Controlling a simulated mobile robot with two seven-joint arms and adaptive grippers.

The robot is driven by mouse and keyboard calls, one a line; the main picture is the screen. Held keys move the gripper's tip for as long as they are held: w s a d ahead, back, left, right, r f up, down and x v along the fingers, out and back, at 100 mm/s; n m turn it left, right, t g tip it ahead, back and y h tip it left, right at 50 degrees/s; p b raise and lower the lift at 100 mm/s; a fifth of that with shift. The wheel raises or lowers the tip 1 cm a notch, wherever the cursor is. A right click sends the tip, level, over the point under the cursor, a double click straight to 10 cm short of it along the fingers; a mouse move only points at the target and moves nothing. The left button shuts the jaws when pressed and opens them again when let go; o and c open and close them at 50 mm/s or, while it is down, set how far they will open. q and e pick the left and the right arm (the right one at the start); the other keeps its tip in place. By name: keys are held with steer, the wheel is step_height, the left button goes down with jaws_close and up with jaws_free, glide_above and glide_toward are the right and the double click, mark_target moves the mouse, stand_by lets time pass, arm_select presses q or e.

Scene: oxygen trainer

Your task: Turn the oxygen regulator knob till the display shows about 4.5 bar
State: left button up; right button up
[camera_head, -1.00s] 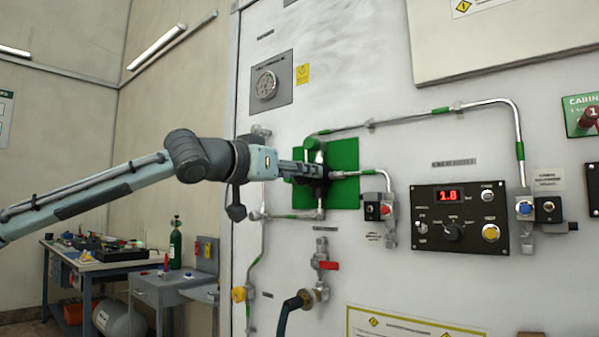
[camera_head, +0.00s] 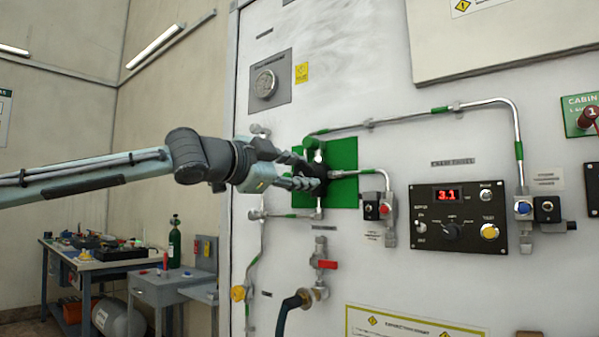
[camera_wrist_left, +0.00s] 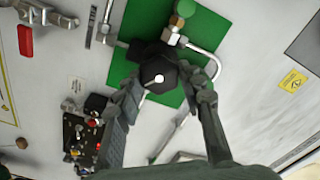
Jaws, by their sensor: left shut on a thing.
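The oxygen regulator knob is dark and sits in front of a green plate (camera_head: 344,188) on the white panel. In the left wrist view the black knob (camera_wrist_left: 158,78) with a pale centre lies between the two fingers. My left gripper (camera_head: 308,178) reaches in from the left and is shut on the knob; its fingers also show in the left wrist view (camera_wrist_left: 165,88). In the head view the gripper hides most of the knob. The display (camera_head: 447,195) on the black control box shows red digits reading 3.1. My right gripper is not in view.
A metal pipe (camera_head: 440,111) runs from the green plate over to the right. A red-handled valve (camera_head: 326,264) and a hose fitting (camera_head: 301,298) are below the plate. A workbench (camera_head: 95,263) and a green cylinder (camera_head: 174,247) stand at the left back.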

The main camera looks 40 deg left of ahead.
arm_select(q)
steer(key=m, duration=0.4)
steer(key=shift+m, duration=0.3)
steer(key=shift+f+m, duration=0.1)
steer(key=shift+m, duration=1.9)
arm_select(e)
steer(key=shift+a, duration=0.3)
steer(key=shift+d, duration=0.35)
arm_select(q)
steer(key=o, duration=1.2)
steer(key=shift+c, duration=0.2)
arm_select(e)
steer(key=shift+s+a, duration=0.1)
